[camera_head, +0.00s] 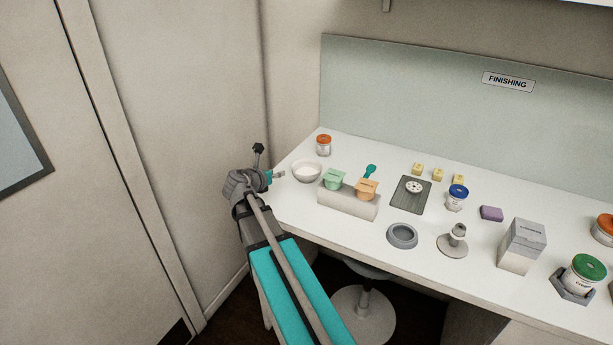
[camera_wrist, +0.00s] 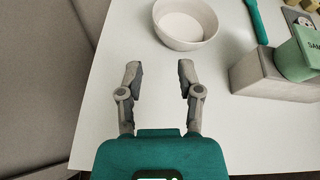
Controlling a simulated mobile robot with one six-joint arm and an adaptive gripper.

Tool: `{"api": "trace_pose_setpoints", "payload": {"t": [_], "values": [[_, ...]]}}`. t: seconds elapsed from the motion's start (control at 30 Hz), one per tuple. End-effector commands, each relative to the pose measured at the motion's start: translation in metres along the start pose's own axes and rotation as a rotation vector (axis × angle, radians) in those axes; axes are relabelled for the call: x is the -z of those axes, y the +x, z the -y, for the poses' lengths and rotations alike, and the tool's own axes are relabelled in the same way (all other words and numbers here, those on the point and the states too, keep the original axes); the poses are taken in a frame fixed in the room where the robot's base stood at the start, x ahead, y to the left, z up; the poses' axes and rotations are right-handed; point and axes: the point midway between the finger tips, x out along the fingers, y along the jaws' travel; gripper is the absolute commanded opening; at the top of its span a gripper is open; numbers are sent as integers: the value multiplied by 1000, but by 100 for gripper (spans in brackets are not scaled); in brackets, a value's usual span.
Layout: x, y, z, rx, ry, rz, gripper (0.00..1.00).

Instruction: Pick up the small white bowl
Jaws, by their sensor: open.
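The small white bowl (camera_head: 306,170) stands upright at the left end of the white table, and it looks empty. In the wrist view the bowl (camera_wrist: 185,22) is at the top, beyond my fingertips and a little right of the line midway between them. My gripper (camera_wrist: 158,68) is open, with nothing between its two grey fingers. The fingers show over the table's left edge area and are apart from the bowl. In the head view my gripper (camera_head: 278,175) is just left of the bowl, its fingers mostly hidden by the wrist.
A teal spoon (camera_wrist: 256,20) lies beyond the block. Bare table (camera_wrist: 225,120) lies right of my fingers.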

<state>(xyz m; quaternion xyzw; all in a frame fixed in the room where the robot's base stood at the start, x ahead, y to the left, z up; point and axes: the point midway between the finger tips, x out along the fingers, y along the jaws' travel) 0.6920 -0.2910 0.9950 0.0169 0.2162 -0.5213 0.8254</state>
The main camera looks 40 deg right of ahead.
Motion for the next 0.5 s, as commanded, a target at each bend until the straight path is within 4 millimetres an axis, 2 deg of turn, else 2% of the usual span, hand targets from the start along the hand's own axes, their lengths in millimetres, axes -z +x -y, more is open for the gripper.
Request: {"api": "trace_pose_setpoints", "payload": {"t": [0.23,0.5], "values": [[1,18,2,7,4,-2,47],[2,58,2,8,5,-3,47]]}}
